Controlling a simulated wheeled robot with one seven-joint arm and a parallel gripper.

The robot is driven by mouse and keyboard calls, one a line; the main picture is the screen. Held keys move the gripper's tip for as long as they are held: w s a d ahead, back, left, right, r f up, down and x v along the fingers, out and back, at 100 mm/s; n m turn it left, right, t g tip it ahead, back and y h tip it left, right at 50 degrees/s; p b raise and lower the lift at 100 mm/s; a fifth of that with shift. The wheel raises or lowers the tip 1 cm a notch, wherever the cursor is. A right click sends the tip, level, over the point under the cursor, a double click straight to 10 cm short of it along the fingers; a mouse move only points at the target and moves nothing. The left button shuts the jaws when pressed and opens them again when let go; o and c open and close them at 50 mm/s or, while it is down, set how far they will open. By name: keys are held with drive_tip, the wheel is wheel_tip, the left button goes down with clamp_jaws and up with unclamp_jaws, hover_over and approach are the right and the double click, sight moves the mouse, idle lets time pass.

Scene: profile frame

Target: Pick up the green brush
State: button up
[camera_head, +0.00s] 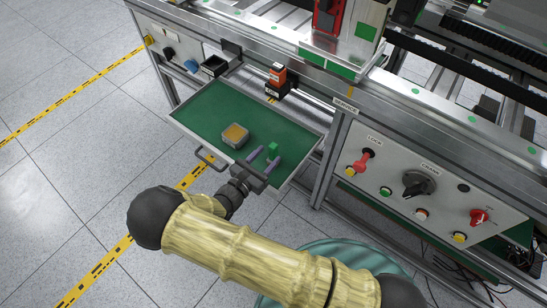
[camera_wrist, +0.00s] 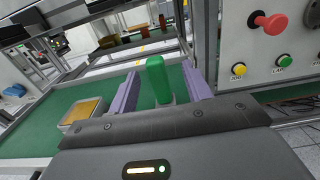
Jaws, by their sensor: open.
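The green brush (camera_head: 273,148) is a small green block-like piece in the pulled-out drawer with a green mat. In the wrist view the green brush (camera_wrist: 158,80) stands upright between my two purple-grey fingers, apart from both as far as I can see.
A grey box with a yellow-orange top (camera_head: 235,135) lies left of the brush on the green mat (camera_head: 205,112). The drawer's handle (camera_head: 208,160) sticks out in front. A control panel (camera_head: 400,190) stands to the right. The mat's left part is clear.

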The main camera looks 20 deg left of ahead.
sight(271, 150)
drive_tip(key=x, duration=0.5)
drive_tip(key=shift+w+a+f, duration=0.15)
drive_tip(key=shift+a+f, duration=0.1)
drive_tip(key=shift+a, duration=0.05)
drive_tip(key=c, duration=1.1)
drive_tip(key=shift+o, duration=0.2)
wheel_tip(271, 150, up, 10)
drive_tip(key=shift+r+p, duration=0.1)
drive_tip(key=shift+p, duration=0.45)
